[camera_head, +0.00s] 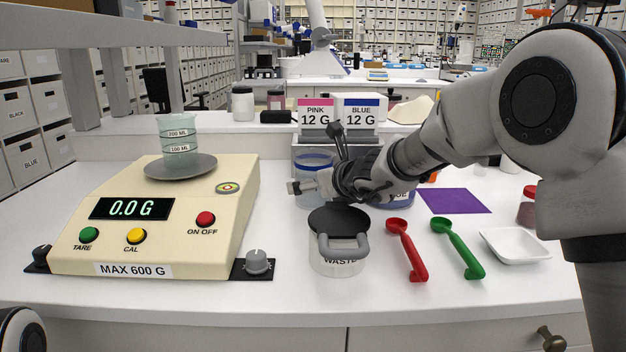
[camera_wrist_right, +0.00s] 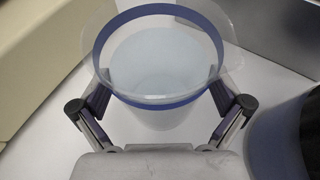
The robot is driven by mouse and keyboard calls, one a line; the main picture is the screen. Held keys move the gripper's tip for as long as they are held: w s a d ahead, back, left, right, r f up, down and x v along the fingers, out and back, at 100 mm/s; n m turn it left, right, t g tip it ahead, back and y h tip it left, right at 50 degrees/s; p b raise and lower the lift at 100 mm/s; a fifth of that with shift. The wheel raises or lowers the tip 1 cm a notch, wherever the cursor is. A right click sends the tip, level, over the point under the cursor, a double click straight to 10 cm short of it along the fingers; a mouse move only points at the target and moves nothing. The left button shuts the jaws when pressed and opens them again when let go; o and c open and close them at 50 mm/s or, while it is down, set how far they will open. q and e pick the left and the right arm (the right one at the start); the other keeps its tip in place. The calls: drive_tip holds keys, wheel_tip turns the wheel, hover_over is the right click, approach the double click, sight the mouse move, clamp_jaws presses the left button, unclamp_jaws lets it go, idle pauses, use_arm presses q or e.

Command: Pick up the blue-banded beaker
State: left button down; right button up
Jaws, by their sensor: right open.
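The blue-banded beaker (camera_head: 313,163) is clear with a blue band below its rim. It stands upright on the white bench, right of the scale, partly hidden by my right gripper. My left gripper is out of view.
The cream scale (camera_head: 150,235) reads 0.0 G and holds a graduated beaker (camera_head: 178,142). A waste jar (camera_head: 337,262) with a black lid stands in front of my right gripper. Red (camera_head: 407,245) and green (camera_head: 458,245) scoops and a white dish (camera_head: 515,245) lie to the right.

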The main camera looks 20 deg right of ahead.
drive_tip(key=c, duration=1.3)
drive_tip(key=shift+c, duration=0.2)
drive_tip(key=shift+r, duration=0.1)
wheel_tip(320, 180, up, 18)
drive_tip(key=p, duration=1.1)
